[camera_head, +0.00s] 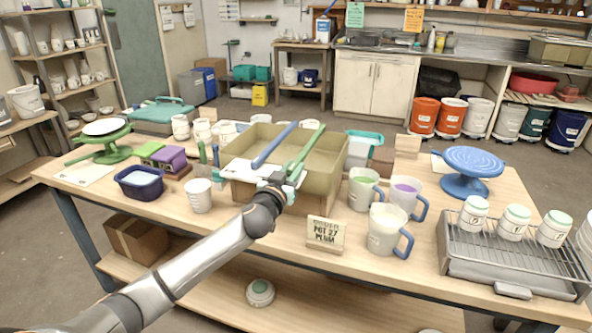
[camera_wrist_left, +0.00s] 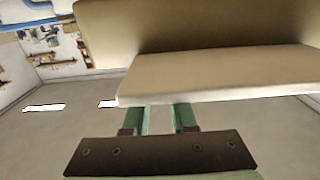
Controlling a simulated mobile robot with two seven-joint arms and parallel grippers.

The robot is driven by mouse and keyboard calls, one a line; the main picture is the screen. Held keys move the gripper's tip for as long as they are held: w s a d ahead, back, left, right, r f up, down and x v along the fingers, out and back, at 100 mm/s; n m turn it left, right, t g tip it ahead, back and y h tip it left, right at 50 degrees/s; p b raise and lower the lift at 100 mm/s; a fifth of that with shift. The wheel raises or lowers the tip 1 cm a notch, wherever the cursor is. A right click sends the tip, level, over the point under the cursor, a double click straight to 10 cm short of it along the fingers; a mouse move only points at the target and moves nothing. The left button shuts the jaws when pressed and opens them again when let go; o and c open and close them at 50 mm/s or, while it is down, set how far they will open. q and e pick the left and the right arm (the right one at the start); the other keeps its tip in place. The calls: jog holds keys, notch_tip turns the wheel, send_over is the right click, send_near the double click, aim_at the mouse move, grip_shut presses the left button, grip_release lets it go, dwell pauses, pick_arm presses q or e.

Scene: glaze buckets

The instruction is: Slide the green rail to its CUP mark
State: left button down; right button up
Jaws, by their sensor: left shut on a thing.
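The green rail (camera_head: 308,146) lies across the tan basin (camera_head: 337,165), running from its back rim to its front edge. A blue rail (camera_head: 275,144) lies across the same basin to its left, roughly alongside. My left gripper (camera_head: 290,178) is at the near end of the green rail, shut on it at the basin's front. In the left wrist view, my two fingers (camera_wrist_left: 158,117) are just below the pale basin edge (camera_wrist_left: 215,76); the grip itself is unclear there. I cannot make out a CUP mark. My right gripper is not in view.
A white cup (camera_head: 199,196) and a dark blue tub (camera_head: 139,183) stand to the left. A wire rack (camera_head: 510,252) with jars and a blue turntable (camera_head: 468,171) are at the right.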

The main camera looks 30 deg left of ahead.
aim_at(273, 166)
pick_arm(q)
jog(key=a, duration=0.2)
jog(key=s+a, duration=0.1)
jog(key=a, duration=0.2)
jog(key=shift+s+a, duration=0.1)
jog(key=shift+s, duration=0.05)
jog(key=c, duration=0.7)
grip_release()
jog(key=v, duration=1.2)
jog(key=shift+s, duration=0.25)
